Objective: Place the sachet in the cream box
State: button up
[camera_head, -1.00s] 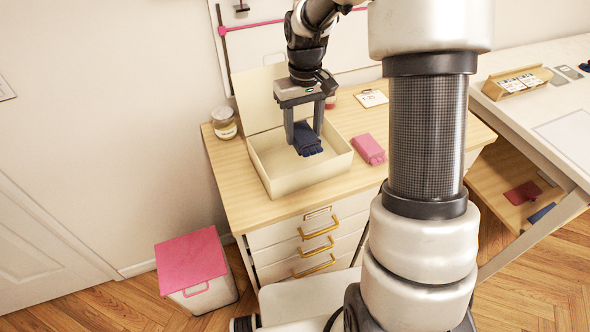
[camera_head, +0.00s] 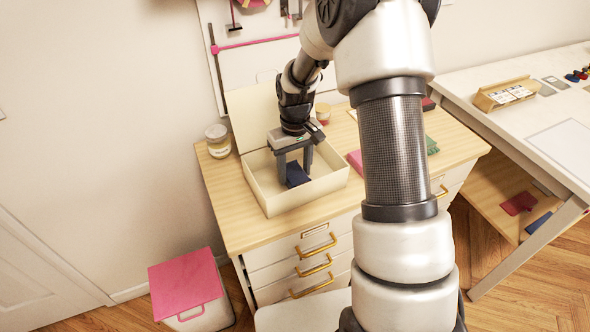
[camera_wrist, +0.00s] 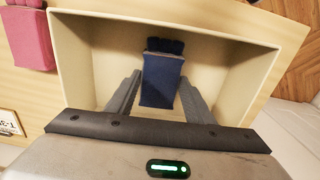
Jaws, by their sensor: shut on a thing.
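The cream box (camera_head: 284,208) stands open on the wooden-topped cabinet, its lid (camera_head: 252,112) raised at the back. My gripper (camera_head: 293,172) reaches down inside the box. It is shut on a dark blue sachet (camera_head: 297,175), which hangs between the fingers within the box walls. In the wrist view the sachet (camera_wrist: 161,80) is between the two fingers, with the box's inner walls around it. I cannot tell whether the sachet touches the box floor.
A pink sachet (camera_head: 355,160) lies right of the box, partly behind my arm. A jar (camera_head: 218,141) stands left of the box. A green item (camera_head: 431,145) lies farther right. A pink-lidded bin (camera_head: 184,283) stands on the floor.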

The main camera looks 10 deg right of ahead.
jog(key=shift+f, duration=0.1)
jog(key=o, duration=1)
